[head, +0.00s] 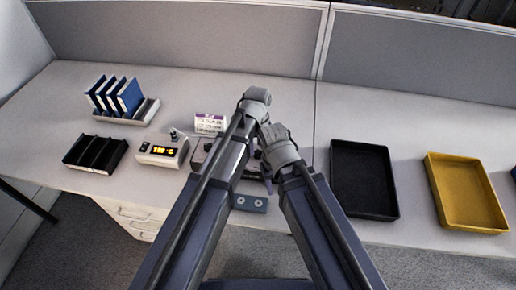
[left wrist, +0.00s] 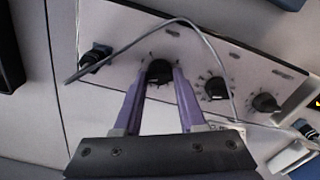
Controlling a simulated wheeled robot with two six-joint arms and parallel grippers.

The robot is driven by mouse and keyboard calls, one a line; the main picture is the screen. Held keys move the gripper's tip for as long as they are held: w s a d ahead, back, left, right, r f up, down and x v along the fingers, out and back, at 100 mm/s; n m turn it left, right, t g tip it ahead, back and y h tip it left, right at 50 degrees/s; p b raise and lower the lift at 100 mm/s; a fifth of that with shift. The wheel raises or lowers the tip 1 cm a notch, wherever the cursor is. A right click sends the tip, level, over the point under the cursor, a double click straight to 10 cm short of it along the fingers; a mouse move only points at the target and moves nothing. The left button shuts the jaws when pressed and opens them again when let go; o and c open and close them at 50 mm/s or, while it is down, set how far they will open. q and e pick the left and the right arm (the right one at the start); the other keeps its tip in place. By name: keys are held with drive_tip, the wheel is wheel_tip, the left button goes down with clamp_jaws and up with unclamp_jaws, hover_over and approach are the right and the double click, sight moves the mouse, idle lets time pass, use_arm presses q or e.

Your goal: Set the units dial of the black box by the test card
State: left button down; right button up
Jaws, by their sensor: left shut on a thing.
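In the left wrist view, my left gripper (left wrist: 160,78) is shut on a black dial (left wrist: 158,68), one purple finger on each side of it. The dial is the leftmost of a row of three on a pale panel (left wrist: 120,22) with tick marks; the middle dial (left wrist: 216,88) and the right dial (left wrist: 265,102) are free. The labels are too small to read. In the head view my arms mostly hide the box. The test card (head: 209,123), white with a purple top, stands just behind it; its text is unreadable.
A grey cable (left wrist: 205,42) from a black plug (left wrist: 95,56) loops across the panel. A meter with an amber display (head: 163,151), a black divided tray (head: 95,153) and blue binders (head: 126,97) stand left. A black tray (head: 364,180) and yellow tray (head: 466,192) lie right.

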sight(258, 151)
use_arm(q)
drive_tip(key=shift+n, duration=2.1)
drive_tip(key=shift+c, duration=2.4)
unclamp_jaws()
wheel_tip(258, 151, up, 8)
drive_tip(key=p, duration=0.8)
drive_tip(key=shift+f, duration=0.1)
